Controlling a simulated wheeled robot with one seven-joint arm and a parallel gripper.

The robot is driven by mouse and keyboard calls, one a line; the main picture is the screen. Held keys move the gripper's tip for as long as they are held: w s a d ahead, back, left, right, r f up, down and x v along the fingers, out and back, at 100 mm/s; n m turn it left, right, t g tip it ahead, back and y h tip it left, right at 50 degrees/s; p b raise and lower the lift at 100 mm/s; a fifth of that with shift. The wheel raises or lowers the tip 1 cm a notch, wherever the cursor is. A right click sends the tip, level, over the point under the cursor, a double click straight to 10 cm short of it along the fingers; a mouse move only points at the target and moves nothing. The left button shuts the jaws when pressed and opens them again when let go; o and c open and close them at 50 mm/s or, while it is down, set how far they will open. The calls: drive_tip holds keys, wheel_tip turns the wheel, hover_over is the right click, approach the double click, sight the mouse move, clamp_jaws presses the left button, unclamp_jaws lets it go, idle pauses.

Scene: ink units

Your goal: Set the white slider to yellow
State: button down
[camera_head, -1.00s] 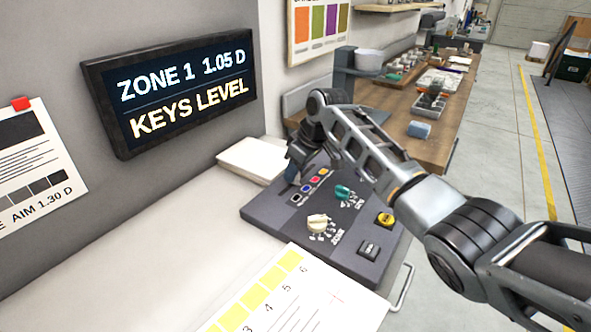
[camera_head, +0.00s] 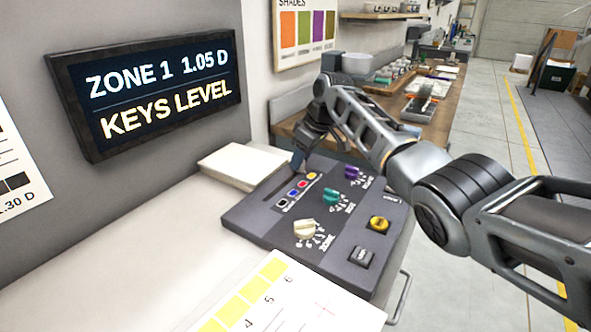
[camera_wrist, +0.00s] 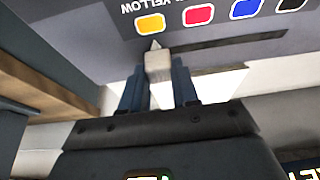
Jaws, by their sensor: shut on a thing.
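The white slider (camera_wrist: 157,66) shows in the wrist view as a small pale block with a pointed tip. It stands at the left end of its dark slot (camera_wrist: 215,46), with its tip at the yellow mark (camera_wrist: 150,24). The red mark (camera_wrist: 198,15) and the blue mark (camera_wrist: 246,8) lie further right along the slot. My gripper (camera_wrist: 158,76) is shut on the slider, one finger on each side. In the head view my gripper (camera_head: 300,162) is at the back edge of the grey console (camera_head: 262,222), and the slider is hidden there.
A wall display (camera_head: 150,90) reads ZONE 1.

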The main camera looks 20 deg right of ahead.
drive_tip(key=shift+w+d+r, duration=0.1)
drive_tip(key=shift+w+d, duration=0.05)
drive_tip(key=shift+d, duration=0.05)
drive_tip(key=c, duration=0.8)
unclamp_jaws()
drive_tip(key=shift+c, duration=0.2)
drive_tip(key=v, duration=0.7)
drive_tip(key=shift+r, duration=0.3)
drive_tip(key=shift+d, duration=0.15)
